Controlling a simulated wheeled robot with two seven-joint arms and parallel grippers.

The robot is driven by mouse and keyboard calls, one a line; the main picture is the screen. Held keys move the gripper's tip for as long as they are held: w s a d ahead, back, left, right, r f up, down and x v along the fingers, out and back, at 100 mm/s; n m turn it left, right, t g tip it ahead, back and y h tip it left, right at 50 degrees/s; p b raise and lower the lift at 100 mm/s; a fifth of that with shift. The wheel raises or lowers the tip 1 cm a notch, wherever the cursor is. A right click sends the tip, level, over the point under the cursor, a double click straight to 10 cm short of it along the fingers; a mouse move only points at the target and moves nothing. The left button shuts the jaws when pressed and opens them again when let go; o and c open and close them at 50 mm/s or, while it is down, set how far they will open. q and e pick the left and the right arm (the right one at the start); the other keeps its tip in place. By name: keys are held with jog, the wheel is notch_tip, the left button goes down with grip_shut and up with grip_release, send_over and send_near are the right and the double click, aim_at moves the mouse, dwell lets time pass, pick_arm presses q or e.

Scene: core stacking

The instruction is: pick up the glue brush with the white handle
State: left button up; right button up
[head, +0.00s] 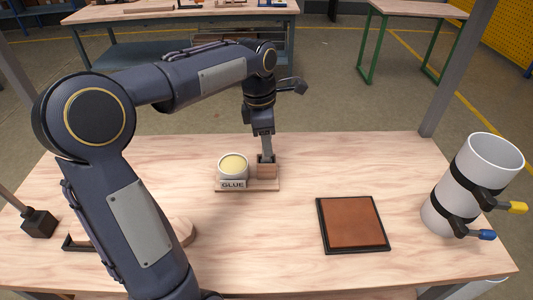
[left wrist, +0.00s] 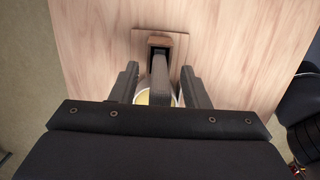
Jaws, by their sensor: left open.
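My left gripper (head: 265,140) is above the holder, pointing down. In the left wrist view the left gripper (left wrist: 159,80) is open, with one finger on each side of the handle and a gap on both sides. The holder also shows there (left wrist: 159,42).
A glue pot (head: 233,165) stands left of the holder on the same wooden base (head: 262,186). A black-framed tray with a brown panel (head: 352,222) lies at front right. A grey cylinder (head: 462,190) with black bands stands at the right edge. Table between them is clear.

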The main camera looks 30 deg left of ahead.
pick_arm(q)
jog(key=shift+f, duration=0.25)
grip_shut()
jog(key=shift+r, duration=0.1)
